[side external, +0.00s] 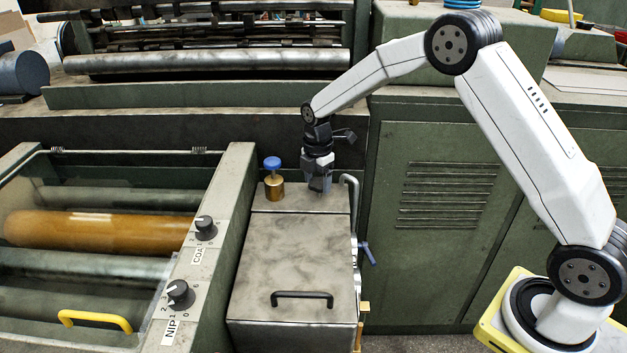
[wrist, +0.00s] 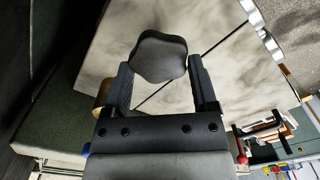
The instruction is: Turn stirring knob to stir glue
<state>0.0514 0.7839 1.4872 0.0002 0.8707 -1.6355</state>
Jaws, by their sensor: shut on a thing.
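The stirring knob (wrist: 158,56) is a dark, lobed knob on the metal lid of the glue tank (side external: 296,250). In the wrist view it sits between the two fingers of my gripper (wrist: 160,65). My gripper (side external: 320,184) points down at the back part of the tank top in the side view and is shut on the knob. The fingers hide the knob in that view. The tank lid also fills much of the wrist view (wrist: 100,62).
A brass fitting with a blue cap (side external: 273,165) stands just left of my gripper. A bent pipe (side external: 354,190) rises on its right. A black handle (side external: 302,295) lies across the front lid. Rollers and dial knobs (side external: 205,228) are at left.

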